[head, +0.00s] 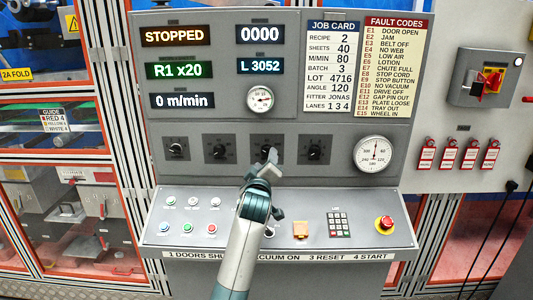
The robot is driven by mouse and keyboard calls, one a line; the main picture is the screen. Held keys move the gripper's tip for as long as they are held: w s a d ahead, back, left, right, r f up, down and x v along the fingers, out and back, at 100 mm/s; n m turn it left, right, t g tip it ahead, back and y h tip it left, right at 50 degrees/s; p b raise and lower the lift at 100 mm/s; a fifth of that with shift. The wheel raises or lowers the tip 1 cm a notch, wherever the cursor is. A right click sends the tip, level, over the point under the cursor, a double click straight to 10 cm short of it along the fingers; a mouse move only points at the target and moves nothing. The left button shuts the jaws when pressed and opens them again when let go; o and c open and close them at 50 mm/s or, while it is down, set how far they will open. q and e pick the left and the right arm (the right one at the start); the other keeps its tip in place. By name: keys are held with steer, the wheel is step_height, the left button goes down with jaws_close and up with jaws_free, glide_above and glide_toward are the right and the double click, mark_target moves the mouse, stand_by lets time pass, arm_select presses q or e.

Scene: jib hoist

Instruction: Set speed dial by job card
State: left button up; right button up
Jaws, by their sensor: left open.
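The job card (331,66) is at the upper middle of the grey panel and reads M/MIN 80, RECIPE 2, SHEETS 40. A row of black dials crosses the panel below the displays: a far left dial (177,148), a second dial (219,151), a third partly behind my gripper, and a right dial (314,151). Their labels are too small to read. My left gripper (270,161) is open in front of the third dial; I cannot tell whether it touches it. The speed display (183,101) reads 0 m/min. My right gripper is out of view.
A sloped desk (370,233) below carries several buttons, a keypad (339,225) and a red emergency stop (384,223). A round gauge (374,154) is at right. A red-handled switch (490,82) and several red tags hang farther right. The STOPPED display (175,36) is lit.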

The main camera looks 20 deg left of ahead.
mark_target(267, 153)
arm_select(q)
steer(key=shift+w+a+p, duration=0.2)
steer(key=shift+w+p, duration=0.05)
steer(key=shift+w, duration=0.75)
steer(key=shift+w+a+p, duration=0.2)
steer(key=shift+w, duration=0.8)
steer(key=c, duration=1.1)
